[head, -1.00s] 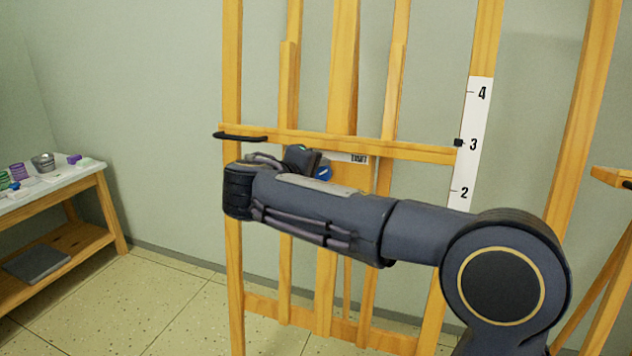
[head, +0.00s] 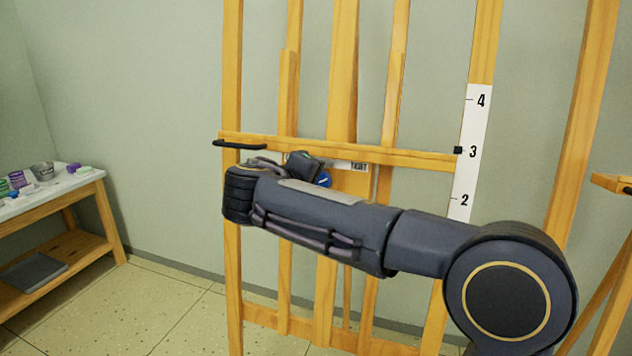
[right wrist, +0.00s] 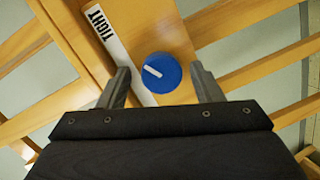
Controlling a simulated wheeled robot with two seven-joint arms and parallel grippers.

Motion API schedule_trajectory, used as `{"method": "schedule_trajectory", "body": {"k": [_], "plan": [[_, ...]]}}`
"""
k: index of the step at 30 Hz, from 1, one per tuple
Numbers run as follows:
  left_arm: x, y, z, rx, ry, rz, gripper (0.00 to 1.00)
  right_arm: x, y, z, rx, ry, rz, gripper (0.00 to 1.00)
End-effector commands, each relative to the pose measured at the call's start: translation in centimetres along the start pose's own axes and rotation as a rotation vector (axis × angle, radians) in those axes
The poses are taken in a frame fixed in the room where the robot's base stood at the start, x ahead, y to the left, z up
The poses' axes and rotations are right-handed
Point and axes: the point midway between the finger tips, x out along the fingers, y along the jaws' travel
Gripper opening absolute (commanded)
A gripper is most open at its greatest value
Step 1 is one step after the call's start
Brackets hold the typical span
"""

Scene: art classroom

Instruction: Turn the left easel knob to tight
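The left easel (head: 232,280) stands in front of me, made of light wood. Its blue round knob (right wrist: 161,73) with a white pointer line shows in the right wrist view, beside a white label strip (right wrist: 112,38) reading TIGHT. The pointer slants toward the upper left in that view. In the head view only a sliver of the knob (head: 325,180) shows behind my arm. My right gripper (right wrist: 163,80) is open, with one finger on each side of the knob and gaps between. Its fingertips are hidden in the head view. My left gripper is out of view.
A white scale strip (head: 471,150) with numbers is on the easel's right post, and a black handle (head: 239,144) sticks out at the crossbar's left end. A table with art supplies (head: 45,202) stands at the left. Another easel (head: 610,184) is at the right edge.

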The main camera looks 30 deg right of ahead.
Motion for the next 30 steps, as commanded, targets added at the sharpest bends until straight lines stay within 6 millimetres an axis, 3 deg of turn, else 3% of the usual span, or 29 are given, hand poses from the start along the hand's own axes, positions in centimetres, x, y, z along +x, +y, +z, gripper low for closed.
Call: {"method": "schedule_trajectory", "body": {"k": [8, 21, 30], "plan": [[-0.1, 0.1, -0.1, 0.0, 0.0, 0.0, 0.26, -0.3, 0.0, 0.0, -0.002, 0.0, -0.001, 0.59], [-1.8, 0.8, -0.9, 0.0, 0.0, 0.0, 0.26, -6.9, 0.1, -0.1, -0.001, 0.003, -0.001, 0.59], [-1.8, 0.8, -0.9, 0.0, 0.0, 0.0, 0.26, -7.8, 0.0, 0.0, 0.0, -0.001, 0.0, 0.59]]}}
